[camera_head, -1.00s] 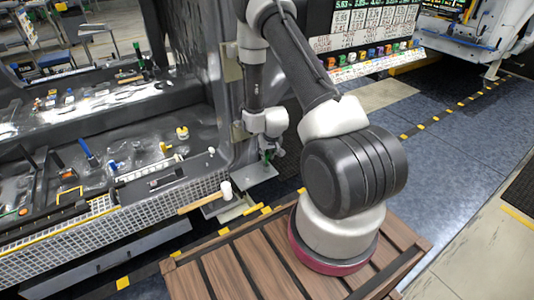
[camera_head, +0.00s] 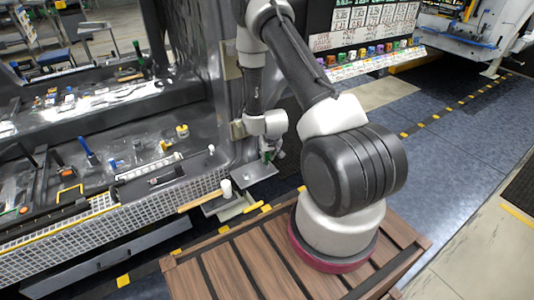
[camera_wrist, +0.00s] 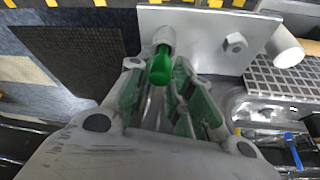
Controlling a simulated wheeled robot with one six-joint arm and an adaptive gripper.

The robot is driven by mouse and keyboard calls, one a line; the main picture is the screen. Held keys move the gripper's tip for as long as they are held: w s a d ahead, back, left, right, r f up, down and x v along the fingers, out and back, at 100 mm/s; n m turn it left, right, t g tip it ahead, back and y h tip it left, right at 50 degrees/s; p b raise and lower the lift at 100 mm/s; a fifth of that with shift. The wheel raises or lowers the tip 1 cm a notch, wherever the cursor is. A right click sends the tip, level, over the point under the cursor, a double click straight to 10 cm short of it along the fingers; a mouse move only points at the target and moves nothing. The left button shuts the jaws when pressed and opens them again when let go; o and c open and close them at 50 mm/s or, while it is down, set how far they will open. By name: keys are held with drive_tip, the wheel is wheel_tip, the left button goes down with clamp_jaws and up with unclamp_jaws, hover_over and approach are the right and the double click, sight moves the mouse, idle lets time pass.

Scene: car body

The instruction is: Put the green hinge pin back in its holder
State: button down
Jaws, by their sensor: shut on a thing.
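The green hinge pin (camera_wrist: 160,68) shows in the wrist view between the fingertips of my gripper (camera_wrist: 163,80). Its fingers have green pads and are shut on the pin. The pin's far end meets a short grey tube-like holder (camera_wrist: 160,36) beside a grey metal plate (camera_wrist: 205,38). I cannot tell how deep the pin sits in the tube. In the head view my gripper (camera_head: 268,155) hangs low beside the car body, above the grey plate (camera_head: 254,176); the pin is too small to make out clearly there.
A hex nut (camera_wrist: 235,43) sticks out of the plate. A mallet (camera_head: 206,197) lies by the car body's edge, close to the plate. A tool tray (camera_head: 90,175) with several small parts is at left. Blue floor at right is open.

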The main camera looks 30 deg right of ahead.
drive_tip(key=shift+f, duration=1.15)
drive_tip(key=c, duration=1.2)
unclamp_jaws()
drive_tip(key=v, duration=1.2)
drive_tip(key=shift+s, duration=0.1)
